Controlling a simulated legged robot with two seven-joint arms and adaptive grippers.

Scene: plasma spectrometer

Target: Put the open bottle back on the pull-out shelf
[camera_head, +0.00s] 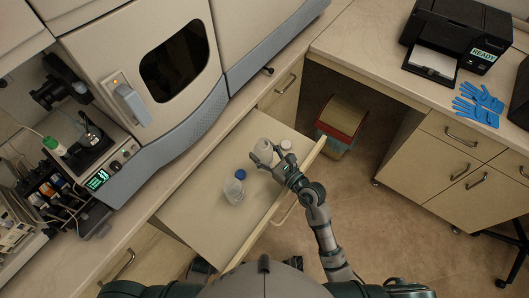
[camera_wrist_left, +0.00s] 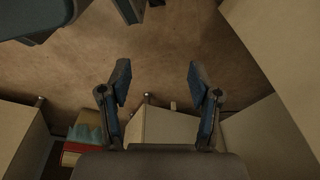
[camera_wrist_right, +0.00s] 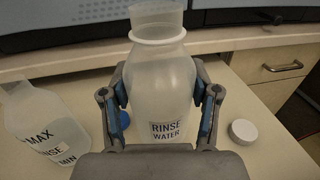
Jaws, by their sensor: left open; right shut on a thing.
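The open bottle (camera_wrist_right: 163,85) is translucent white, with no cap on its wide mouth and a "RINSE WATER" label. My right gripper (camera_head: 272,164) is shut around its body. The bottle also shows in the head view (camera_head: 262,149), upright or nearly so, over the far right part of the pull-out shelf (camera_head: 205,212). Its base is hidden by the gripper, so I cannot tell whether it touches the shelf. My left gripper (camera_wrist_left: 158,82) is open and empty, with bare floor beyond its fingers in the left wrist view.
A second translucent bottle (camera_head: 233,191) stands on the shelf, with a blue cap (camera_head: 240,174) by it. A white cap (camera_wrist_right: 243,131) lies right of the held bottle. The spectrometer (camera_head: 150,70) stands behind the shelf. The shelf's near left part is clear.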

